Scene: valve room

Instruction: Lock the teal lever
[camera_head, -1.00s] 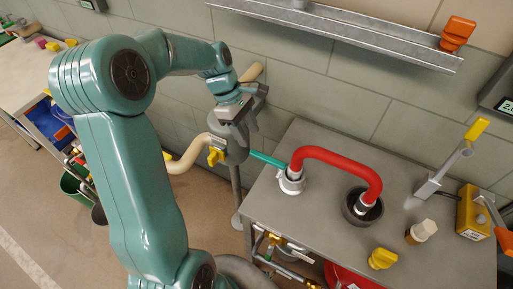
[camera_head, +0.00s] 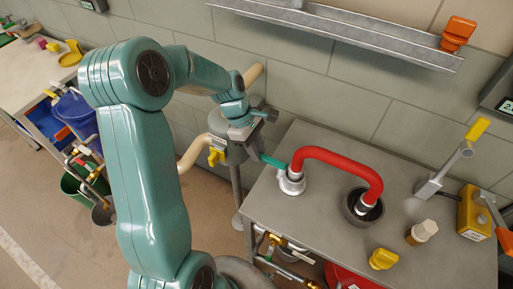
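The teal lever (camera_head: 272,161) is a thin bar that sticks out to the right from a grey valve body (camera_head: 236,155) on a post. Its right end lies close to the white-metal foot of the red hose. A yellow piece (camera_head: 216,157) sits on the left front of the valve body. My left gripper (camera_head: 247,132) is over the top of the valve body, above and left of the lever. It hides part of the valve and the lever's inner end. I cannot tell whether its fingers are apart or touching anything. My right gripper is not in view.
A grey table (camera_head: 330,235) to the right holds a red curved hose (camera_head: 345,160), a dark ring (camera_head: 360,212), a yellow knob (camera_head: 383,259) and a yellow box (camera_head: 474,213). A metal shelf (camera_head: 350,32) juts from the wall above. A workbench (camera_head: 45,75) stands at left.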

